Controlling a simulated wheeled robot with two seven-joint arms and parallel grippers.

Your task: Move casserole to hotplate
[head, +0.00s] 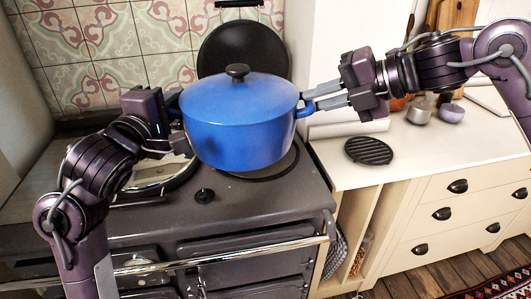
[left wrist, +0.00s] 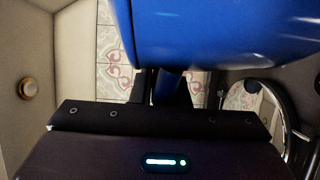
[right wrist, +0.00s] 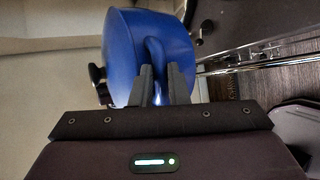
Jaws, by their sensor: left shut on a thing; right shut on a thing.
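The blue casserole (head: 240,125), lid on with a dark knob, is upright over the right part of the dark range. My left gripper (head: 178,135) is shut on its left handle, mostly hidden in the head view; the blue pot wall fills the top of the left wrist view (left wrist: 220,35). My right gripper (head: 306,102) is shut on its right handle, which shows between the fingers in the right wrist view (right wrist: 156,70). A round hotplate (head: 287,163) shows partly beneath the pot. I cannot tell if the pot's base touches it.
A raised round black lid (head: 228,48) stands behind the pot. A shiny round cover (head: 165,180) lies on the range's left side. A black round trivet (head: 369,151) lies on the white counter (head: 420,150), near small pots. A rail (head: 225,252) runs along the range front.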

